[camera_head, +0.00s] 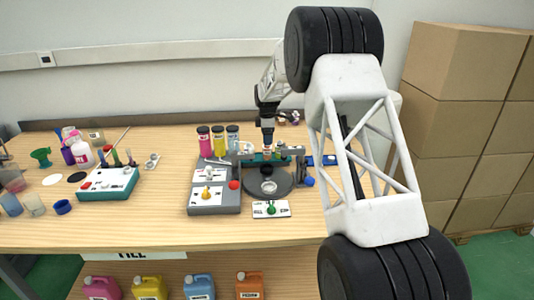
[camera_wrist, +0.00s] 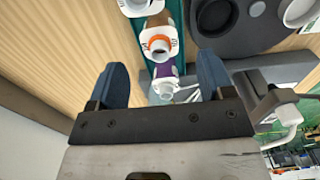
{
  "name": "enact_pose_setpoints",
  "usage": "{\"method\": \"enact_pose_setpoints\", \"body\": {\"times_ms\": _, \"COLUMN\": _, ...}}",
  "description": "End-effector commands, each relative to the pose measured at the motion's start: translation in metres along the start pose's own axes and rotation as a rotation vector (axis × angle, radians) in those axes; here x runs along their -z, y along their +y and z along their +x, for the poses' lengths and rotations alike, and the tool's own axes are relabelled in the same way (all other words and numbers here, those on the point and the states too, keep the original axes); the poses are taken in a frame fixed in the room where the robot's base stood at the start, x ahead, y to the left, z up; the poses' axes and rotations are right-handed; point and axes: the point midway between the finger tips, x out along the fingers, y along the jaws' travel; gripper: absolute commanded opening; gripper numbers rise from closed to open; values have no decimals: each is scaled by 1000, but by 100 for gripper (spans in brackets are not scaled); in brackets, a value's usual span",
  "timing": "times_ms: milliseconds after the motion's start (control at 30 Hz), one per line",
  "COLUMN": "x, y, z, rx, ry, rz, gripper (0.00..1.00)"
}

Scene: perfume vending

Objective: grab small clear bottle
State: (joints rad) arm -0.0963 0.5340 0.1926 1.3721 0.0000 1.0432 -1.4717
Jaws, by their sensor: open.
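My gripper (camera_head: 267,143) points down over the back edge of the dark round plate in the head view. In the wrist view my gripper (camera_wrist: 161,80) is open, with its two blue fingers apart. A small clear-necked bottle with a purple label (camera_wrist: 165,84) shows between the fingers, with no visible grip on it. A similar bottle with an orange ring (camera_wrist: 157,45) stands beyond it, and part of a third white-and-grey one (camera_wrist: 136,6) is at the top edge. They line up along a green strip. I cannot tell which one is the small clear bottle.
The dark round plate (camera_head: 284,183) lies in front of my gripper; a white-rimmed cup (camera_wrist: 299,14) shows near it in the wrist view. Several coloured tubes (camera_head: 219,142) and a grey control box (camera_head: 213,209) stand to the left. Cardboard boxes (camera_head: 455,80) stand at right.

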Motion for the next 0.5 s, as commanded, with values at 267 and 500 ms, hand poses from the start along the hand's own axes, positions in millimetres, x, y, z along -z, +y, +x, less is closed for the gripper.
{"method": "enact_pose_setpoints", "body": {"times_ms": 267, "x": 0, "y": 0, "z": 5, "rx": 0, "ry": 0, "rz": 0, "gripper": 74}}
{"method": "enact_pose_setpoints", "body": {"times_ms": 500, "x": 0, "y": 0, "z": 30, "rx": 1, "ry": 0, "rz": 0, "gripper": 74}}
